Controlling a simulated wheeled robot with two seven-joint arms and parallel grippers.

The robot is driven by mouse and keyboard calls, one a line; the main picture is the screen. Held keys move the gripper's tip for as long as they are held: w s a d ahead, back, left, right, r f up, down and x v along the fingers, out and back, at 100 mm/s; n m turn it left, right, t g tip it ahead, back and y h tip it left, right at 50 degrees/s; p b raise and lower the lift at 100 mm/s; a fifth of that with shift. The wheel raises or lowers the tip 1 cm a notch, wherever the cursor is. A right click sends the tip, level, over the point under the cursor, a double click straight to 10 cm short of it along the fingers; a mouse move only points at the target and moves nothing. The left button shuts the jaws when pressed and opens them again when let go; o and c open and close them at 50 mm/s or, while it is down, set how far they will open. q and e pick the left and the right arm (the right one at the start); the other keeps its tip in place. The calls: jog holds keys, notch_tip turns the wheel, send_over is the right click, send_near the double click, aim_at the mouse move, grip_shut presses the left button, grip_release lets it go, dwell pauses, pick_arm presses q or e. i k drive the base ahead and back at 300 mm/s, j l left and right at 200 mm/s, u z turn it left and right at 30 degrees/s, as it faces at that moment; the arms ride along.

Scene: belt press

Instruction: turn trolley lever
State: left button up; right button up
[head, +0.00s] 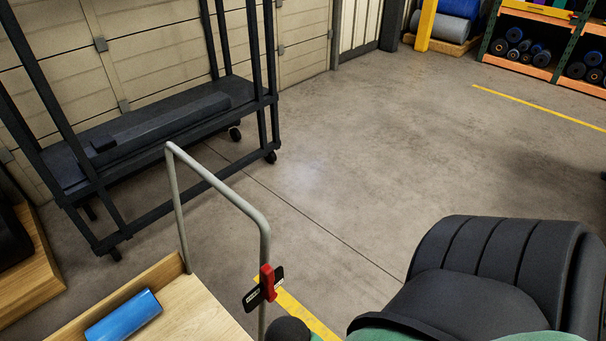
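The trolley has a pale wooden deck (195,312) with a raised wooden edge, low at the left of the head view. Its grey tubular handle (215,183) rises from the deck as an upside-down U. A red lever (267,281) sits low on the handle's right post and stands about upright. A black plate with a small white label (252,297) lies tilted across the post at the lever. Neither gripper shows in the head view, and nothing is seen touching the lever.
A blue roll (124,317) lies on the deck. A black wheeled rack (150,125) stands by the panelled wall at the back left. Shelves with dark rolls (520,47) and a yellow post (426,25) stand far right. The concrete floor (350,150) between is clear. Dark shapes cover the lower right.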

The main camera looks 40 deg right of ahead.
aim_at(267, 274)
jog(key=l+z, duration=0.15)
jog(key=z, duration=0.75)
jog(key=k+l, duration=0.05)
